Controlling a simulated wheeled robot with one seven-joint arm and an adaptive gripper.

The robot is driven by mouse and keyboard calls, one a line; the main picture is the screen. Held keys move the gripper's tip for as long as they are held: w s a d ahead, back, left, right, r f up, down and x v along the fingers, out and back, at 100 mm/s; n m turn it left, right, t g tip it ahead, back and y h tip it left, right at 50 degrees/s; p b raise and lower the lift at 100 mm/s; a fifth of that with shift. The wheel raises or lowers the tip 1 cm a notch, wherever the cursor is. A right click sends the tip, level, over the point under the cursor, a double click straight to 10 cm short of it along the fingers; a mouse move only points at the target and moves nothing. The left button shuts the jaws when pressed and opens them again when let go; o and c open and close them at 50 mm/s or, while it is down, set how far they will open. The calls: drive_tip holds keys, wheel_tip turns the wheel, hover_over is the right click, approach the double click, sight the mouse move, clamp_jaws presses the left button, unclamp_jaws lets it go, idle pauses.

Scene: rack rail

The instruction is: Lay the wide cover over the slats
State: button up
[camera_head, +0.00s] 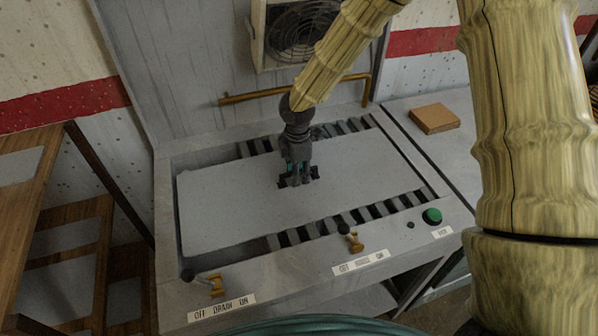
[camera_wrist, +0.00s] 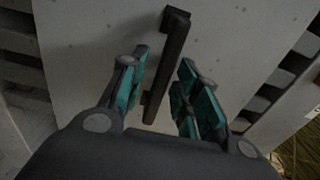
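The wide cover (camera_head: 225,205) is a flat pale grey plate with a dark bar handle near its middle. It lies over the slats (camera_head: 320,231) in the machine's top, with slats showing along its back and front edges. My gripper (camera_head: 296,178) points down at the handle. In the wrist view the handle (camera_wrist: 168,65) shows between the two teal-padded fingers (camera_wrist: 163,97), which are apart with gaps beside the handle. The cover (camera_wrist: 95,35) fills the middle of that view, with dark slats on both sides.
The front panel carries two brass switches (camera_head: 216,285) (camera_head: 354,242) and a green button (camera_head: 432,215). A brass rail (camera_head: 295,90) and a fan unit (camera_head: 300,35) are behind. A brown block (camera_head: 434,118) lies on the right side surface. Wooden shelving (camera_head: 75,230) stands left.

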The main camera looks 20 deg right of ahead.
idle(0.3)
wheel_tip(320, 180, up, 12)
idle(0.6)
